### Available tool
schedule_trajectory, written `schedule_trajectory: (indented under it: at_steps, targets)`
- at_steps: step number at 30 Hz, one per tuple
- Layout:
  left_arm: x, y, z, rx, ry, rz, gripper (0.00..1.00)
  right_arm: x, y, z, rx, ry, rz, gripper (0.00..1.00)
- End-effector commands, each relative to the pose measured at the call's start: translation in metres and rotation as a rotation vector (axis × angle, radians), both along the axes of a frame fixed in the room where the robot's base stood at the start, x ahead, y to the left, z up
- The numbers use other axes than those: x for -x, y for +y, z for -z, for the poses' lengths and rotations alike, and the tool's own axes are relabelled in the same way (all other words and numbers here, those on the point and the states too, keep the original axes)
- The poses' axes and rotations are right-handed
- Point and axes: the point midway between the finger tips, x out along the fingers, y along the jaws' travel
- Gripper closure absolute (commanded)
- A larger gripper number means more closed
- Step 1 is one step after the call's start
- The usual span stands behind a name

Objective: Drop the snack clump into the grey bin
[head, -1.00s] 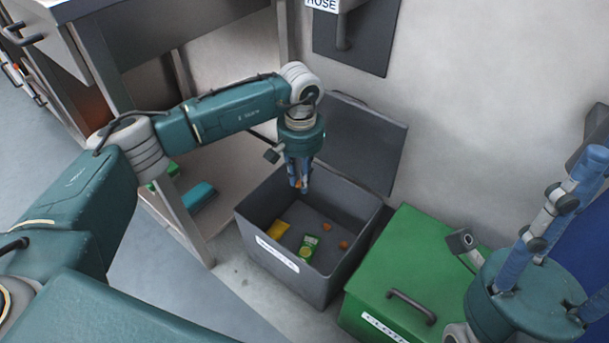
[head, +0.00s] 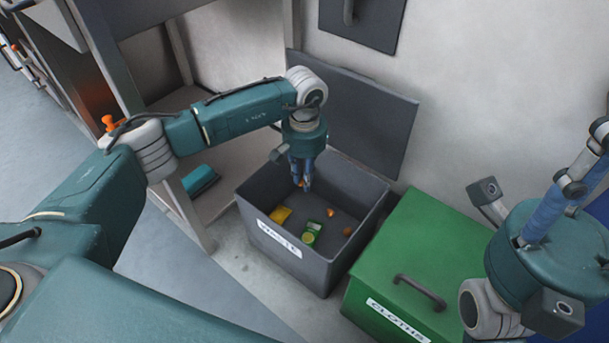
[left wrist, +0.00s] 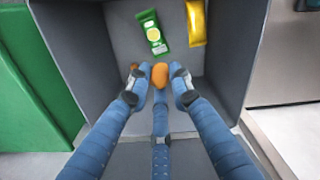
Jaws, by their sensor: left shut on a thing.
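The snack clump (left wrist: 160,75) is a small orange-brown lump between my left fingertips. My left gripper (head: 303,184) is shut on it, pointing down into the open grey bin (head: 325,267) near its back left side. In the left wrist view my left gripper (left wrist: 160,84) shows its blue fingers around the clump, above the bin floor. My right gripper (head: 570,185) is at the right edge of the head view, its blue fingers pointing up and partly cut off.
The bin holds a yellow packet (head: 281,214), a green packet (head: 311,233) and two small orange lumps (head: 347,231). Its lid (head: 350,110) stands open against the wall. A closed green box (head: 420,255) stands right of it; a bench with a low shelf (head: 225,180) stands left.

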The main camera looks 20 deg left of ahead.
Motion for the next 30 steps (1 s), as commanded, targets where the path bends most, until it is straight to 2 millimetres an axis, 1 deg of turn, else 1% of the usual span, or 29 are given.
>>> schedule_trajectory:
  at_steps: [1,4,12,16,20,27,30]
  targets:
    - [0.0,0.0,0.0,0.0,0.0,0.0,0.78,0.0,0.0,0.0,0.0,0.0,0.0,0.58]
    - [0.0,0.0,0.0,0.0,0.0,0.0,0.58,0.0,0.0,0.0,0.0,0.0,0.0,0.58]
    - [0.0,0.0,0.0,0.0,0.0,0.0,0.58,0.0,0.0,0.0,0.0,0.0,0.0,0.58]
    - [-0.001,0.0,-0.008,0.001,-0.002,0.0,0.58,0.0,0.0,0.001,0.0,0.001,0.0,0.58]
    - [-0.001,0.0,-0.028,0.001,-0.004,0.0,0.58,0.0,0.0,0.0,0.0,0.001,0.0,0.58]
    - [-0.001,0.0,-0.08,0.001,-0.005,-0.001,0.58,0.0,0.0,0.0,0.0,0.001,0.0,0.58]
    - [-0.001,0.0,-0.098,0.001,-0.003,0.0,0.58,0.0,0.0,0.001,0.0,0.001,0.0,0.58]
